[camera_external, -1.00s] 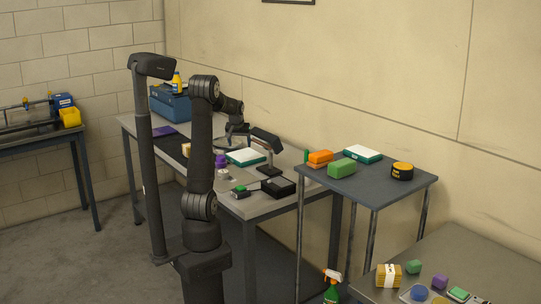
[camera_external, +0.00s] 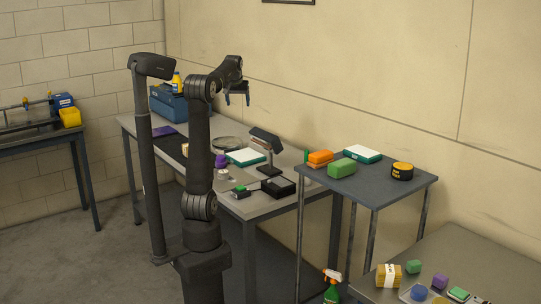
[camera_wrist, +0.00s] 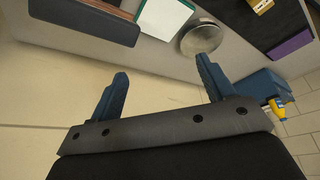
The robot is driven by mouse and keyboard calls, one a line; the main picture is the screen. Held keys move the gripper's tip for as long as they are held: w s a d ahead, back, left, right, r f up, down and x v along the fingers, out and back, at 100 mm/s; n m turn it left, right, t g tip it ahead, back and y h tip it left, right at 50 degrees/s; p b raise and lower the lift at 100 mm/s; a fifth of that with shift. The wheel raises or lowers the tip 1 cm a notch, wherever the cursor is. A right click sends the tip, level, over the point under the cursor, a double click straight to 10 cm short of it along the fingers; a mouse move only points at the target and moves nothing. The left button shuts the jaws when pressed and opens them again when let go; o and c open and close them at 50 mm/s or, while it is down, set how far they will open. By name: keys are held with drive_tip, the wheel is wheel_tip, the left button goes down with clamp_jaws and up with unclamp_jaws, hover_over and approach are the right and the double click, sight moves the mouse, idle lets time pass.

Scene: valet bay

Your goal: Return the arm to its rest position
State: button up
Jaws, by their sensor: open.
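My gripper (camera_external: 237,99) is raised above the long workbench (camera_external: 270,205) in the external view, its blue fingers pointing down. In the wrist view my gripper (camera_wrist: 160,88) has its two fingers wide apart with nothing between them. My arm stands nearly upright, with its upper part bent over toward the bench and wall.
The bench holds a lamp-like stand (camera_external: 266,142), a white-and-teal box (camera_external: 246,156), a round metal dish (camera_external: 228,143), a black box (camera_external: 278,187) and a blue toolbox (camera_external: 170,104). A side table (camera_external: 375,183) carries several items. A dark post stands left of my arm.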

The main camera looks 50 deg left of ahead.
drive_tip(key=w+d+r+m, duration=0.1)
drive_tip(key=w+d+m, duration=0.1)
drive_tip(key=w+d, duration=0.5)
drive_tip(key=d, duration=0.3)
drive_tip(key=shift+w+d+m+t+h, duration=0.15)
drive_tip(key=shift+d+m+t+h, duration=0.15)
drive_tip(key=shift+m+t+h, duration=0.1)
drive_tip(key=shift+o, duration=0.5)
